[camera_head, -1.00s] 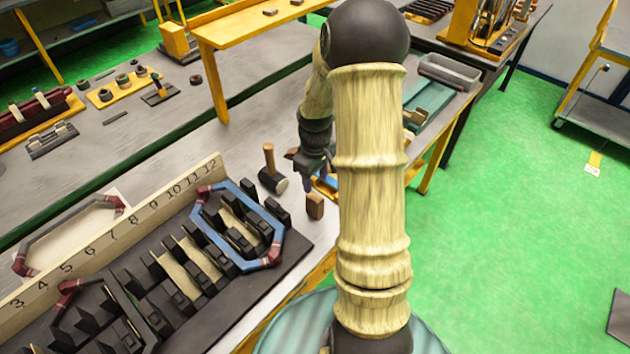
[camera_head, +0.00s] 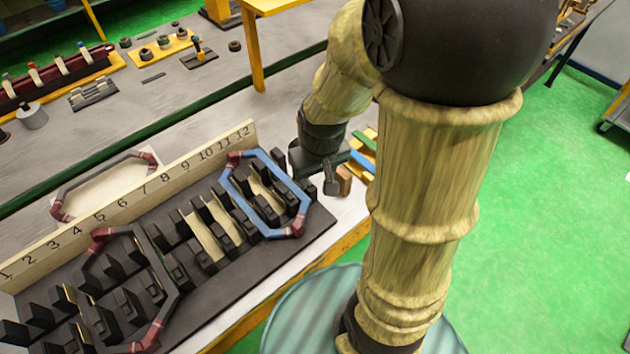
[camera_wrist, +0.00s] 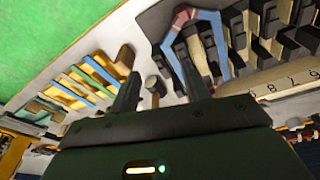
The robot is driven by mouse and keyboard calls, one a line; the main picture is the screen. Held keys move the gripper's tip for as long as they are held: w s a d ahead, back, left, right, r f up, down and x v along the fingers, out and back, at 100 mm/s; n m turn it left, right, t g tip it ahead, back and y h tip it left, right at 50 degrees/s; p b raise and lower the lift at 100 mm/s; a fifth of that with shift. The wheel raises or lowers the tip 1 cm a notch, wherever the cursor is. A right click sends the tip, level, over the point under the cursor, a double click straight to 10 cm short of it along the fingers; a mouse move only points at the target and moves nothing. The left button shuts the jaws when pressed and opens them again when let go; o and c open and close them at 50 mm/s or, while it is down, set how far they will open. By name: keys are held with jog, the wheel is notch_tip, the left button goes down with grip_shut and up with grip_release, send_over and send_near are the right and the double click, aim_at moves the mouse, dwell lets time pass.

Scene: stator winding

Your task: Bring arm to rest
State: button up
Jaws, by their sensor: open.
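My arm rises at the right of the head view and bends over to my gripper (camera_head: 322,160), which points down at the right end of the slotted stator block (camera_head: 250,285). In the wrist view my gripper (camera_wrist: 163,95) shows two dark fingers spread apart with nothing between them. Beyond the fingertips stands a mallet (camera_wrist: 153,88) with a dark head and wooden handle. A blue coil (camera_head: 240,205) with dark red ends lies on the right part of the block; it also shows in the wrist view (camera_wrist: 175,55).
A dark coil (camera_head: 172,290) sits on the left part of the block, and another dark coil (camera_head: 95,178) lies behind the numbered strip (camera_head: 130,200). A wooden block (camera_head: 344,181) is beside my gripper. Coloured strips (camera_wrist: 75,90) lie nearby. Green floor is clear at right.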

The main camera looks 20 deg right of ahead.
jog(key=s+a, duration=0.1)
jog(key=s+r, duration=0.1)
jog(key=shift+s+a+m, duration=0.35)
jog(key=shift+s+m, duration=0.05)
dwell(0.9)
